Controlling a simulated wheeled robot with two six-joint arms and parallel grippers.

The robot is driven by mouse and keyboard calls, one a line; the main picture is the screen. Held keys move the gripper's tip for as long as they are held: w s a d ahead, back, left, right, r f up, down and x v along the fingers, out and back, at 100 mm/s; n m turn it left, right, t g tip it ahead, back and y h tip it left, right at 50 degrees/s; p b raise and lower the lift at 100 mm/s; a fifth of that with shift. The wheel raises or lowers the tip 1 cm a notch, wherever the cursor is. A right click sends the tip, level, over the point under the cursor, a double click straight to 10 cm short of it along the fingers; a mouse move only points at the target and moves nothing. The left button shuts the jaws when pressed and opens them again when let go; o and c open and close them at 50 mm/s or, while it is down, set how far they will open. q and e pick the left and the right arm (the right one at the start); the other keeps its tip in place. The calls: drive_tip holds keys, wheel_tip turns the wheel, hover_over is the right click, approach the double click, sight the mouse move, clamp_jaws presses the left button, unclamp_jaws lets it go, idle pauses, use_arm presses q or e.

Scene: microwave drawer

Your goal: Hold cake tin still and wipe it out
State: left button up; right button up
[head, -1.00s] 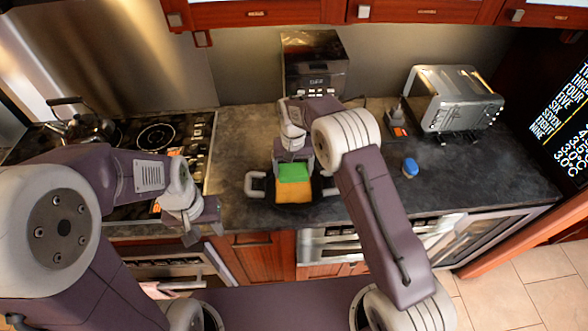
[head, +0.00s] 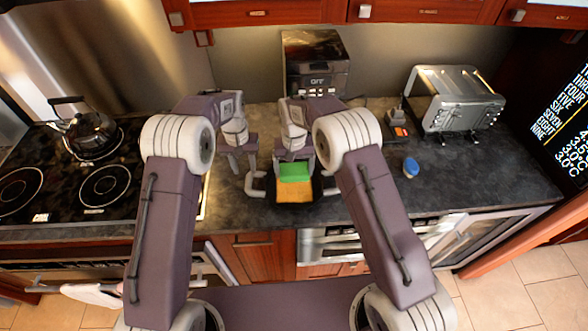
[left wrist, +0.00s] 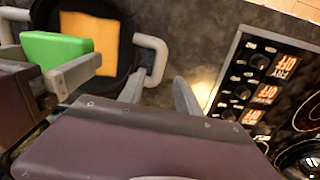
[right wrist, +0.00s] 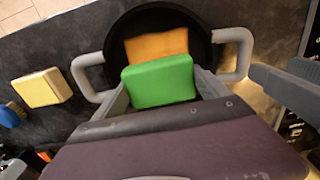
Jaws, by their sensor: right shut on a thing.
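The cake tin (right wrist: 209,52) is a round black pan with two light grey handles, on the dark counter. A flat orange patch (right wrist: 157,44) lies inside it; I cannot tell if it is cloth or residue. My right gripper (right wrist: 160,88) is shut on a green sponge (right wrist: 160,81), held over or against the patch; contact is unclear. The sponge also shows in the head view (head: 295,172). My left gripper (left wrist: 158,92) is open, its fingertips spread near the tin's left-hand handle (left wrist: 153,55). In the head view the left gripper (head: 247,165) is beside that handle.
A yellow block (right wrist: 42,88) lies right of the tin in the head view's sense, hidden there by my arm. A blue item (head: 410,167) sits farther right. A toaster (head: 458,98), a boxy appliance (head: 316,65) and a stove with a kettle (head: 88,132) surround the counter.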

sight(247, 181)
use_arm(q)
wheel_tip(247, 181, down, 8)
drive_tip(key=shift+f, duration=0.2)
idle(0.3)
clamp_jaws()
drive_tip(key=shift+o, duration=1)
unclamp_jaws()
clamp_jaws()
